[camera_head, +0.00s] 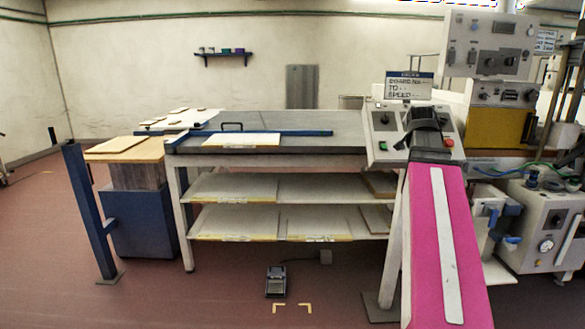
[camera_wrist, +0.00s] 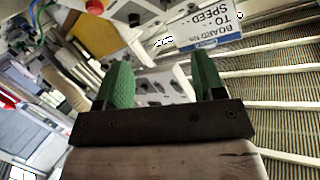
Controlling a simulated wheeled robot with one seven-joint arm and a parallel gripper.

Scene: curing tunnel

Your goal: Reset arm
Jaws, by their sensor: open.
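My gripper (camera_wrist: 160,66) shows in the wrist view with two green fingers set well apart. It is open, and nothing is held between them. Behind the fingers, the wrist view shows a pale control panel (camera_wrist: 150,92), a "BOARD… TO SPEED" sign (camera_wrist: 208,24) and a ribbed, slatted surface (camera_wrist: 265,90). In the head view my pink arm reaches up from the bottom right, and its dark end overlaps the control panel (camera_head: 383,139). The fingers cannot be made out there.
A grey-topped table (camera_head: 300,125) with two shelves stands in the middle. A white board (camera_head: 240,140) with a yellow edge lies on its front. Machines with cables (camera_head: 545,225) crowd the right. A blue post (camera_head: 88,215) stands left. A foot pedal (camera_head: 275,281) sits on open floor.

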